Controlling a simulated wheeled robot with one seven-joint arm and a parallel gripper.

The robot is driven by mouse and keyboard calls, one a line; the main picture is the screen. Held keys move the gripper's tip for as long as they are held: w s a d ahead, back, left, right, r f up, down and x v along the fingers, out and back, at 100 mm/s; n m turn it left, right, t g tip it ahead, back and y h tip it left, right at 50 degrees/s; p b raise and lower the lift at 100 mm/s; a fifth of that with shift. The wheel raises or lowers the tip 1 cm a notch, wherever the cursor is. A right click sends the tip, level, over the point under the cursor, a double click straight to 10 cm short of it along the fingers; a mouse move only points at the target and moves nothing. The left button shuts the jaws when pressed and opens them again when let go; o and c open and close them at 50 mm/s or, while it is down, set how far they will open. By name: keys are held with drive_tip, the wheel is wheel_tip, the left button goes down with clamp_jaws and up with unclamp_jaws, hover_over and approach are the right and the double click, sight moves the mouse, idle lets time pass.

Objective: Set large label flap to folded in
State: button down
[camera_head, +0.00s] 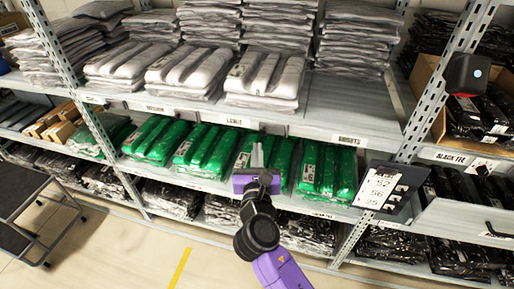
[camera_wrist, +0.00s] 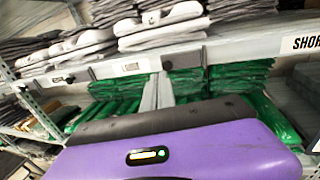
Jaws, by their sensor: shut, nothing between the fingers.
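Several white labels sit along the front edge of the middle shelf. One label (camera_head: 231,121), with blurred lettering, is just up and left of my gripper; I cannot tell for certain whether it is the large label flap. In the wrist view a small pale label (camera_wrist: 132,67) on the shelf edge is left of the fingertips, and its fold is unclear. My purple gripper (camera_head: 257,153) is shut and empty, its fingers pointing up towards the shelf edge. The fingers (camera_wrist: 158,90) also show in the wrist view, overlapping the shelf edge; contact cannot be told.
Green bagged garments (camera_head: 318,172) fill the shelf below, around my gripper. Grey bagged stacks (camera_head: 265,78) stand above. A SHORTS label (camera_head: 350,140) is to the right. A dark board with numbers (camera_head: 388,187) hangs by the right post. A dark cart (camera_head: 30,205) stands left; the floor in front is clear.

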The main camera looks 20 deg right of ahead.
drive_tip(key=a+v, duration=0.1)
drive_tip(key=v, duration=0.8)
drive_tip(key=shift+w+a, duration=0.2)
drive_tip(key=shift+a, duration=0.15)
drive_tip(key=a+m+t+y, duration=0.1)
drive_tip(key=a+m+y, duration=0.4)
drive_tip(key=m, duration=0.1)
drive_tip(key=s+f+m+y, duration=0.3)
drive_tip(key=s+m+y, duration=0.2)
drive_tip(key=s+m, duration=0.55)
drive_tip(key=s+d+m+g+h, duration=0.1)
drive_tip(key=s+d+m, duration=0.2)
drive_tip(key=s, duration=0.6)
drive_tip(key=s+d+m+g+h, duration=0.1)
drive_tip(key=s+d+m, duration=0.3)
drive_tip(key=s+m, duration=0.3)
drive_tip(key=s+d+m+h, duration=0.1)
drive_tip(key=s+d+m, duration=0.2)
drive_tip(key=s, duration=0.8)
drive_tip(key=shift+d+m+g, duration=0.35)
drive_tip(key=shift+m+g, duration=0.05)
drive_tip(key=shift+m, duration=0.65)
